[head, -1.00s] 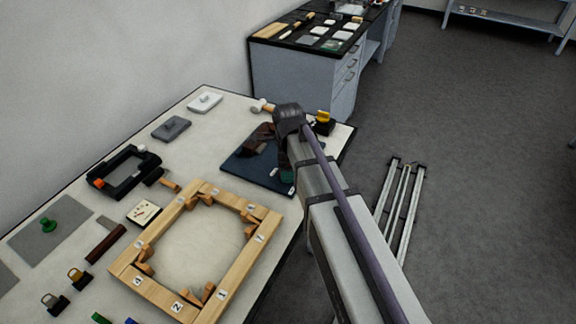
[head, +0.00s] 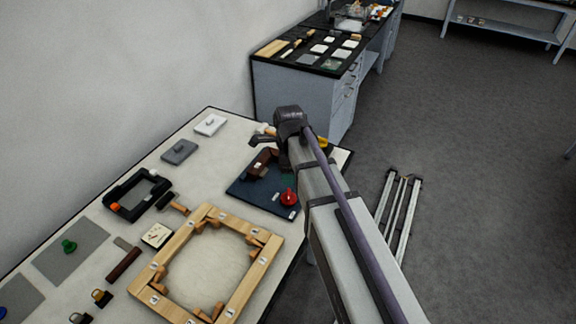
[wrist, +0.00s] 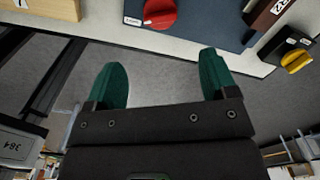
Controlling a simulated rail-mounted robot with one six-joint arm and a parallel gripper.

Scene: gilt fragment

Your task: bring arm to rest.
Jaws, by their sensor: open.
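My gripper (wrist: 163,80) is open and empty in the wrist view, its two green fingers well apart with grey floor behind them. It hangs past the edge of the white table. A red knob (wrist: 160,14) lies on the dark blue mat just beyond the fingers, apart from them. The red knob also shows in the head view (head: 289,197), near the mat's front corner. My arm (head: 318,180) reaches from the lower right towards the mat (head: 246,193). In the head view my fingers are mostly hidden by the arm.
A wooden frame (head: 172,248) with inner blocks lies on the white table. A brown block (head: 263,161) sits on the mat. A black block with a yellow top (wrist: 295,60) stands near the table edge. A folded metal stand (head: 400,215) is on the floor at right; open floor lies beyond.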

